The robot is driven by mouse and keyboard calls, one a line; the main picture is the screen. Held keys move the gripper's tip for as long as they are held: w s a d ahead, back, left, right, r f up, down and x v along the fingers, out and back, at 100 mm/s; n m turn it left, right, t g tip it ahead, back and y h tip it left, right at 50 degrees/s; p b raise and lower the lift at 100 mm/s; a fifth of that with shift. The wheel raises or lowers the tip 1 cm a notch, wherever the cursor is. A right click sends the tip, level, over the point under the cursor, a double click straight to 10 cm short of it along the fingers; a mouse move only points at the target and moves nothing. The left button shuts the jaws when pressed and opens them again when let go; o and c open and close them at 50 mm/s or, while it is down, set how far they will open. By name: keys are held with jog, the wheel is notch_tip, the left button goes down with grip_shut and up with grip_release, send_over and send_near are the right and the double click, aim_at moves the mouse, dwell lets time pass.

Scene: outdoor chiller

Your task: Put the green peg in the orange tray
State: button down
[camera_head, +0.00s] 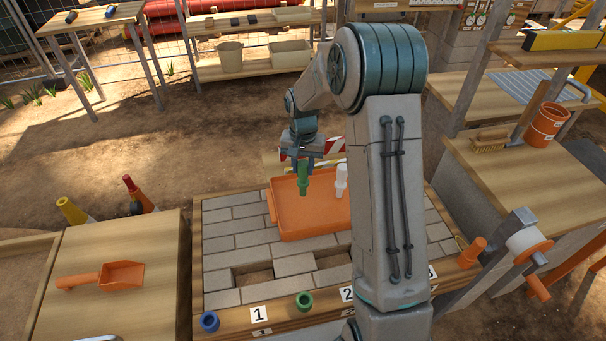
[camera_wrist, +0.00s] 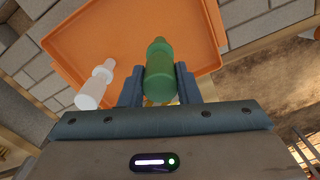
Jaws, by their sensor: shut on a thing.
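The green peg (camera_head: 303,178) is held upright in my gripper (camera_head: 306,163), over the orange tray (camera_head: 290,222). In the wrist view the green peg (camera_wrist: 160,72) sits between the two fingers of my gripper (camera_wrist: 160,88), with the tray (camera_wrist: 110,42) beyond it. A white peg (camera_head: 341,181) stands upright at the right part of the tray in the head view; it also shows in the wrist view (camera_wrist: 97,86). My arm hides the right side of the tray. I cannot tell whether the green peg touches the tray.
The tray lies on a brick-paved bench (camera_head: 228,241). Blue (camera_head: 209,321) and green (camera_head: 304,301) rings sit along its front edge near number labels. An orange peg-like piece (camera_head: 472,252) is at the right. An orange scoop (camera_head: 101,276) lies on the left table.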

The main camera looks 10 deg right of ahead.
aim_at(303, 176)
jog(key=shift+f, duration=2.15)
jog(key=c, duration=1.1)
grip_release()
jog(key=shift+r, duration=0.1)
